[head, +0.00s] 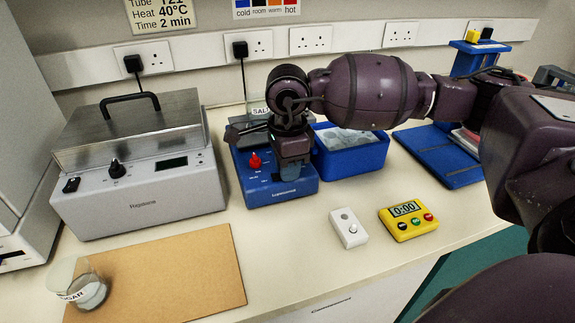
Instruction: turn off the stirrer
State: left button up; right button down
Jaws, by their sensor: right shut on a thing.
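The stirrer (258,188) is a blue box on the bench with a red knob (255,161) on the left of its sloping front. My right gripper (290,172) comes down from above onto the right part of that front, beside the red knob. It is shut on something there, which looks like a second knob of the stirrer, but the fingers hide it. A glass vessel with a label starting "SAL" (259,110) shows partly behind my right wrist, at the stirrer's back. My left gripper is out of view.
A grey water bath (150,200) with a steel lid stands left of the stirrer. A blue bin (350,160) is close on its right. A white switch box (348,228) and yellow timer (408,219) lie in front.

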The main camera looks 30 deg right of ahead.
aim_at(273, 176)
jog(key=shift+a+r+h, duration=0.1)
jog(key=shift+a+h, duration=0.15)
jog(key=shift+h, duration=0.55)
jog(key=shift+w+g+h, duration=0.1)
jog(key=shift+g+h, duration=0.3)
jog(key=shift+h, duration=0.2)
jog(key=c, duration=1)
grip_release()
jog(key=p+v, duration=0.1)
jog(key=v, duration=0.9)
jog(key=shift+a+r, duration=0.2)
jog(key=shift+r, duration=0.2)
